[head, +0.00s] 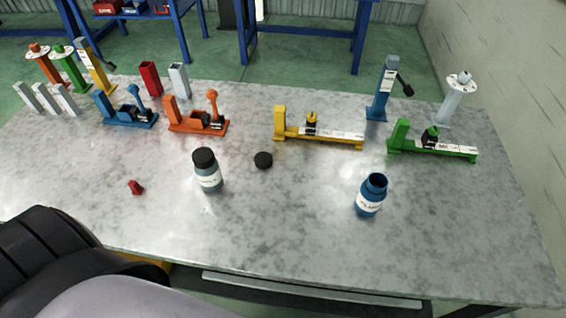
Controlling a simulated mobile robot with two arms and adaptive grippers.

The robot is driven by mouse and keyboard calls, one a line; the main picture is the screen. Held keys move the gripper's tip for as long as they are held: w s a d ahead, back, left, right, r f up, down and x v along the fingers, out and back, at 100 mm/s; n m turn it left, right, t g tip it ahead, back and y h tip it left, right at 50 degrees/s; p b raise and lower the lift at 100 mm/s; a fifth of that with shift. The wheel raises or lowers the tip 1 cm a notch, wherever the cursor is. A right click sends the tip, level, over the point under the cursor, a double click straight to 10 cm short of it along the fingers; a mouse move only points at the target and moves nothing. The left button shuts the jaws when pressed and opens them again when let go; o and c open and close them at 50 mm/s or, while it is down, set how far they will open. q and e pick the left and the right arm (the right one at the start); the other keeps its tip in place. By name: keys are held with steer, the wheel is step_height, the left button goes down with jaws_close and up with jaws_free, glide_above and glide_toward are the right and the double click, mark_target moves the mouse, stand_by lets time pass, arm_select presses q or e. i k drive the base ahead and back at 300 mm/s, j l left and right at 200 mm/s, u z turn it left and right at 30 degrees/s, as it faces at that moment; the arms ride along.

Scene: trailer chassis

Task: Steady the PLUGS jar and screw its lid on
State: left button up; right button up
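An open blue jar (371,196) stands upright on the right part of the grey table, with its mouth bare and a white label that is too small to read surely. A loose black lid (263,160) lies on the table left of it and farther back. A second jar (208,171), grey-teal with a white label, stands to the left and wears a black lid. Neither of my grippers shows in the head view.
The table (290,230) is clear around the blue jar and along the front. A small red piece (136,187) lies at left. Orange (197,126), blue (127,117), yellow (320,137) and green (432,146) fixtures line the back. A wall (510,90) stands at right.

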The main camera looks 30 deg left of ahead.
mark_target(369, 200)
steer(key=k+j, duration=0.1)
steer(key=k, duration=1.2)
steer(key=l+u, duration=0.05)
